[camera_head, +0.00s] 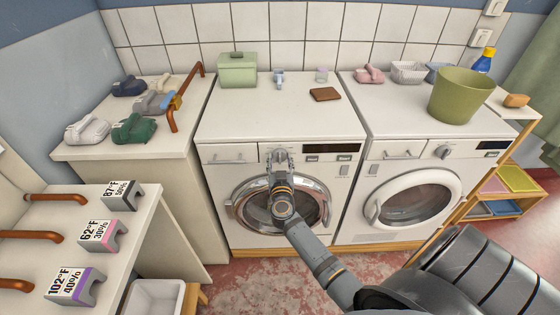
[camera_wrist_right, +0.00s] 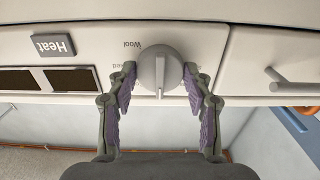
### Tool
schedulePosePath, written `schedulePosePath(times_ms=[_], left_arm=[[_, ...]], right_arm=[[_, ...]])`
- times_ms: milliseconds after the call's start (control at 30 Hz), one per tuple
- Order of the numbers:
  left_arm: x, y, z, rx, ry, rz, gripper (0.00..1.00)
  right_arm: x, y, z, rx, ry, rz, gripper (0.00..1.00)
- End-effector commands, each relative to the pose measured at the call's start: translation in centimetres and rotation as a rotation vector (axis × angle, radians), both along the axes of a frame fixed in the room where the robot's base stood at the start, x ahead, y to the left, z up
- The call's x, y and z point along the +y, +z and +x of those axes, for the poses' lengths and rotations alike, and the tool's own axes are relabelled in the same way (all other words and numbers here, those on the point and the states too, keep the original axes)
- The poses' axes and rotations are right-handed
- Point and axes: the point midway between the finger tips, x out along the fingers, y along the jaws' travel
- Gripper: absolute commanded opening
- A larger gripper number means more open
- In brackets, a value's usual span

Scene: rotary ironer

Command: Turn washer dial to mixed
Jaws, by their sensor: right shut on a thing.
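The washer (camera_head: 235,168) stands in the middle of the head view, with its round door below a front panel. In the right wrist view the panel appears upside down, and its light grey dial (camera_wrist_right: 160,62) sits between my right gripper's fingers (camera_wrist_right: 160,76). The gripper is shut on the dial, one purple-padded finger on each side. The dial's narrow ridge points down in that view. A "Wool" label is beside the dial, and another label is partly hidden by a finger. In the head view my right gripper (camera_head: 280,157) covers most of the dial. My left gripper is not in view.
A "Heat" button (camera_wrist_right: 53,47) and dark displays are beside the dial. A drawer handle (camera_wrist_right: 295,83) is on its other side. A second machine (camera_head: 382,170) stands to the right, bearing a green bucket (camera_head: 463,96).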

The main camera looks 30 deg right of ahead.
Motion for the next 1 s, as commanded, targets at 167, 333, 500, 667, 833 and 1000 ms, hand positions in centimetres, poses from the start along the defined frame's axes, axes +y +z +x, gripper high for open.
schedulePosePath(times_ms=[167,333,500,667,833,1000], left_arm=[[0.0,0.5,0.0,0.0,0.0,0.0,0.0],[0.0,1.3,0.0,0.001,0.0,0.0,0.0],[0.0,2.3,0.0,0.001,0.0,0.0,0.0],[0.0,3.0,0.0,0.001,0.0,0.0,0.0],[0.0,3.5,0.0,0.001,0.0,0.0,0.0],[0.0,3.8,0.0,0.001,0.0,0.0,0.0]], right_arm=[[0.0,0.1,0.0,-0.022,0.0,0.037,0.19],[0.0,0.2,0.0,-0.073,0.001,0.123,0.19],[0.0,0.2,0.0,-0.149,0.0,0.247,0.19],[0.0,0.2,0.0,-0.229,0.0,0.378,0.19],[0.0,0.2,0.0,-0.315,0.0,0.515,0.19],[0.0,0.1,0.0,-0.399,0.0,0.653,0.19]])
